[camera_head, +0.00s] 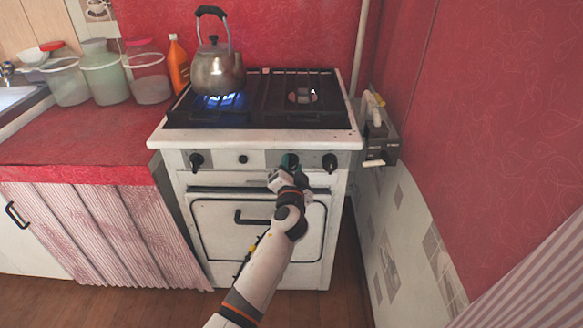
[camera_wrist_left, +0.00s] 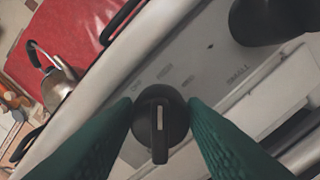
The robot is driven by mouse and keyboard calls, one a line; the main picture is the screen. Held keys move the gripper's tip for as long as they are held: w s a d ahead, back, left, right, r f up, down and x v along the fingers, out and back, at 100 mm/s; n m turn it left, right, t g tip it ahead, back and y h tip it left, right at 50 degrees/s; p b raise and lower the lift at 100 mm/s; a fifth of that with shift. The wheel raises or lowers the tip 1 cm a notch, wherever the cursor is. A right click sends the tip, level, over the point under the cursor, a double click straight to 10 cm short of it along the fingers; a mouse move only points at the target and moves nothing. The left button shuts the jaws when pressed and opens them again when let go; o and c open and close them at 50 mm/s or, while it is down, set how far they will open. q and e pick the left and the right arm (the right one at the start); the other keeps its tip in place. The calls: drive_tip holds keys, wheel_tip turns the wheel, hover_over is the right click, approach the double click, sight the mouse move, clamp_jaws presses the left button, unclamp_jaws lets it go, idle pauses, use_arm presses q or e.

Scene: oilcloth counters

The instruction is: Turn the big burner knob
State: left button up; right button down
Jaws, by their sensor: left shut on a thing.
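The white stove (camera_head: 257,145) has a row of black knobs on its front panel. My left gripper (camera_head: 288,166) reaches up to the knob right of the panel's middle and covers most of it. In the left wrist view this black knob (camera_wrist_left: 160,125) sits between my green fingertips (camera_wrist_left: 162,118), which are shut on its sides. A pale line marks its raised grip, which stands nearly upright in that view. Printed words such as OFF, HIGH and SMALL show on the panel beyond it. My right gripper is not in view.
A steel kettle (camera_head: 219,70) stands on the left burner over a blue flame. Another knob (camera_head: 329,162) is close on the right, and one (camera_head: 196,160) is at the left. The oven handle (camera_head: 252,217) lies below. A wall stands right of the stove.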

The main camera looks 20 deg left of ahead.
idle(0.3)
use_arm(q)
drive_tip(key=o, duration=1)
drive_tip(key=shift+v, duration=6)
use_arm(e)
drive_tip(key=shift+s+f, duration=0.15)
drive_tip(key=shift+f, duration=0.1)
